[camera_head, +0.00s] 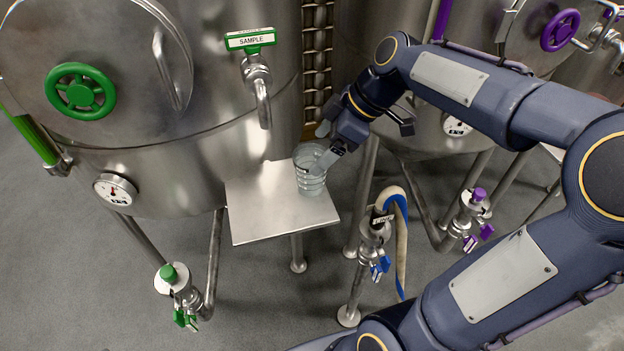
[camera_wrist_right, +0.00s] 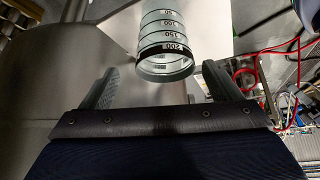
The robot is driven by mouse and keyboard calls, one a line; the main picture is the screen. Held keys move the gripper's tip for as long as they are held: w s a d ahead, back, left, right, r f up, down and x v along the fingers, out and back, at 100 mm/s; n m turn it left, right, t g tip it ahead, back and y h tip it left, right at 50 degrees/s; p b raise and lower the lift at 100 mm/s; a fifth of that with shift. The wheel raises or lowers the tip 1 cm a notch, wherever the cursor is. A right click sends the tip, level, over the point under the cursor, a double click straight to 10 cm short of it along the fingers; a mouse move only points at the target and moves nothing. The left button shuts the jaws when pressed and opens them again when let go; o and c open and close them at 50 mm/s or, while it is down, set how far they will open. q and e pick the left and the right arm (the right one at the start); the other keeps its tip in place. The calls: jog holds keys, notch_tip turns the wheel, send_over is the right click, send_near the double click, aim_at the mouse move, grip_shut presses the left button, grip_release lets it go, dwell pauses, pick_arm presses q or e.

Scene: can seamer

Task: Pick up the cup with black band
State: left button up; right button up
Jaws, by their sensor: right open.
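The cup with a black band (camera_head: 311,172) stands on a small metal shelf (camera_head: 262,212) in the head view. It is clear, with ring marks. The right wrist view shows the cup (camera_wrist_right: 165,40) with printed numbers and a black band near its rim. My right gripper (camera_head: 327,143) is at the cup's upper right side in the head view. In the right wrist view its two fingers (camera_wrist_right: 165,88) are apart, with the cup's rim just beyond and between them. I cannot tell whether a finger touches the cup. My left gripper is not in view.
A steel tank (camera_head: 200,160) with a green wheel (camera_head: 79,90) and a sample tap (camera_head: 259,85) rises behind the shelf. A second tank with a purple wheel (camera_head: 560,30) is at the right. A hose (camera_head: 400,240) hangs right of the shelf. The shelf's left part is clear.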

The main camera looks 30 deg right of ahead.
aim_at(306, 164)
jog(key=x, duration=0.6)
jog(key=shift+s+a+f, duration=0.1)
jog(key=shift+s+a, duration=0.1)
jog(key=shift+c, duration=0.3)
jog(key=c, duration=1)
